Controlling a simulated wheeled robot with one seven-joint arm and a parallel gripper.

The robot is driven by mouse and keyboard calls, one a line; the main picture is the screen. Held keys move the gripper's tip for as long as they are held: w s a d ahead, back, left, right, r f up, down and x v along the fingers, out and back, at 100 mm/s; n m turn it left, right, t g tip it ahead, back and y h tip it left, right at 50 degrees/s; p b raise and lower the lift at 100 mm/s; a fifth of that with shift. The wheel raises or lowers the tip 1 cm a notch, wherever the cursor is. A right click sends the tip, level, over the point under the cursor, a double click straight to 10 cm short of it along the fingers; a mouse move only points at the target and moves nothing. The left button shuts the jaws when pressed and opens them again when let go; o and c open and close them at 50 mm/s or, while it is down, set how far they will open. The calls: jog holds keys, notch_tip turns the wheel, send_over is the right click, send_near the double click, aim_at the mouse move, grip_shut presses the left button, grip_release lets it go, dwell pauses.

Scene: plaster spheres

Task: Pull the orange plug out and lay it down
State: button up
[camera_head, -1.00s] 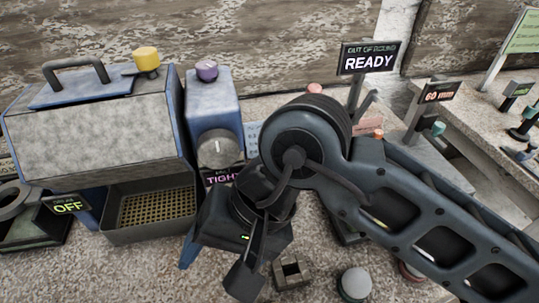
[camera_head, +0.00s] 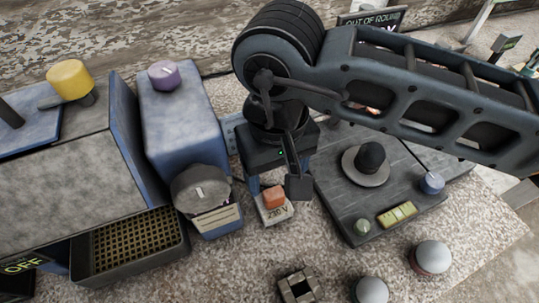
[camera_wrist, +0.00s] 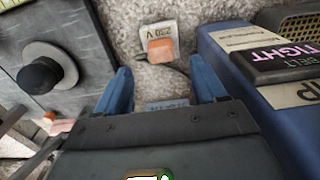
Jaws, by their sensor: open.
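The orange plug (camera_head: 274,197) is a small block seated on a pale socket plate (camera_head: 277,214) marked with a voltage. The plate lies on the speckled bench. In the wrist view the orange plug (camera_wrist: 161,49) is just beyond my fingertips, roughly centred between them, with the plate (camera_wrist: 158,30) behind it and a dark cable beside it. My gripper (camera_head: 277,185) points down near the plug, and its blue fingers are apart. In the wrist view my gripper (camera_wrist: 161,76) is open with nothing between the fingers. I see no contact with the plug.
A blue machine (camera_head: 185,120) with a grey knob (camera_head: 202,189) stands close left of the plug. A dark plate with a black knob (camera_head: 370,158) lies to the right. A mesh tray (camera_head: 130,243) is further left.

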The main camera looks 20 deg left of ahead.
aim_at(275, 194)
jog(key=shift+f+p, duration=0.7)
jog(key=shift+f, duration=3.05)
jog(key=c, duration=1.2)
jog(key=shift+o, duration=0.2)
jog(key=shift+r, duration=0.15)
jog(key=shift+r+p, duration=0.85)
jog(key=shift+r, duration=1.5)
